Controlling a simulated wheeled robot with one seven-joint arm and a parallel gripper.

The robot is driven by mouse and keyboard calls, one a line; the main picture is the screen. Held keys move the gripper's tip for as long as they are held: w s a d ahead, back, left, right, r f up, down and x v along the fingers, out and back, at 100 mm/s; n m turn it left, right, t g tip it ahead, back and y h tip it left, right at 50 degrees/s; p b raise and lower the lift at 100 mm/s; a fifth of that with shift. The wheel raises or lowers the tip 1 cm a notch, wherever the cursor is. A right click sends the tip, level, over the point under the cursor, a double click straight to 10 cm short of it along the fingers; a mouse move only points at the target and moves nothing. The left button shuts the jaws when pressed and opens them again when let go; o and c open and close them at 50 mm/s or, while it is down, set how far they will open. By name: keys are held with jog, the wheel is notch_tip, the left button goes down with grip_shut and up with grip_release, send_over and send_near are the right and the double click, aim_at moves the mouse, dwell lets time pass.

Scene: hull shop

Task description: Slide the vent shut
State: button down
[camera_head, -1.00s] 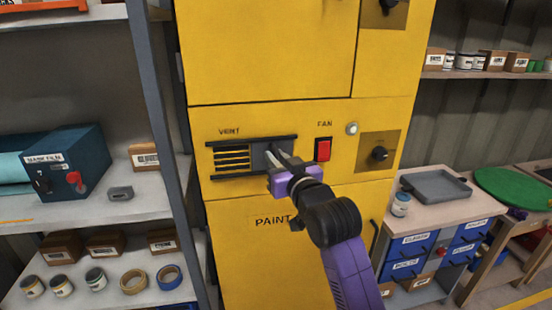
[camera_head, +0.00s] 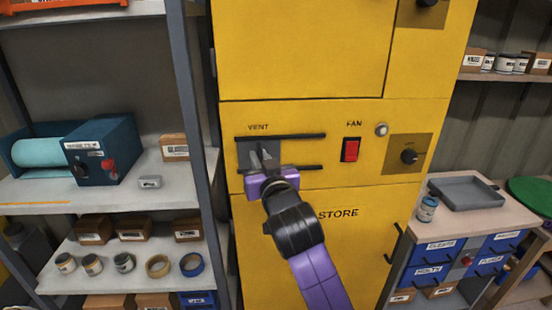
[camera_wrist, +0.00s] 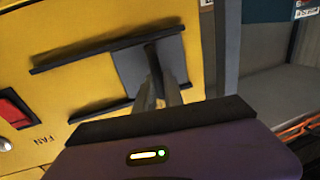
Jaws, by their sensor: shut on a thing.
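The vent is on the front of the yellow paint store cabinet (camera_head: 345,265), under the label VENT. Its grey sliding plate (camera_head: 246,154) sits at the left end between two dark horizontal rails (camera_head: 300,136). No slots show now; the rail span right of the plate is plain yellow. In the wrist view the grey plate (camera_wrist: 130,72) shows behind the fingers (camera_wrist: 155,90), at the rails' right end.
A red fan switch (camera_head: 350,150), a small round light (camera_head: 381,129) and a black knob (camera_head: 409,156) lie right of the vent. A grey shelf post (camera_head: 196,130) stands close to the left of the cabinet. A workbench with a grey tray (camera_head: 467,192) is at right.

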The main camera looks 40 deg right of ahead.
jog(key=shift+w+a+r, duration=0.15)
jog(key=shift+a+r, duration=0.15)
jog(key=shift+r, duration=0.15)
jog(key=c, duration=1.5)
grip_release()
jog(key=shift+o, duration=0.2)
jog(key=shift+d, duration=0.1)
jog(key=shift+f, duration=0.15)
jog(key=b+v, duration=0.1)
jog(key=v, duration=0.7)
